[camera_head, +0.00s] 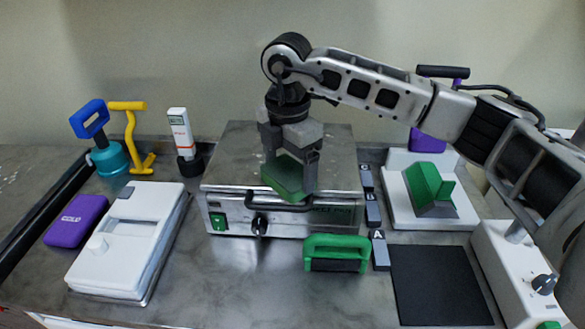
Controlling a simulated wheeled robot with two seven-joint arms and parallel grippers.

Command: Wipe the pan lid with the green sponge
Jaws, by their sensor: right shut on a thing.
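The pan lid (226,158) is the flat grey metal top of the boxy unit in the middle of the counter, with a dark handle along its front edge. My right gripper (290,160) points down over the lid's front middle. It is shut on the green sponge (287,181), a small green block between its fingers. The sponge is low over the lid near the handle; I cannot tell whether it touches the surface. The gripper and arm hide part of the lid's back. My left gripper is not in view.
A green-handled block (337,245) stands in front of the unit, beside a dark mat (440,285). A white device (130,240) and a purple case (76,221) lie left. A white stand with a green wedge (424,184) is right. Bare counter shows at front centre.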

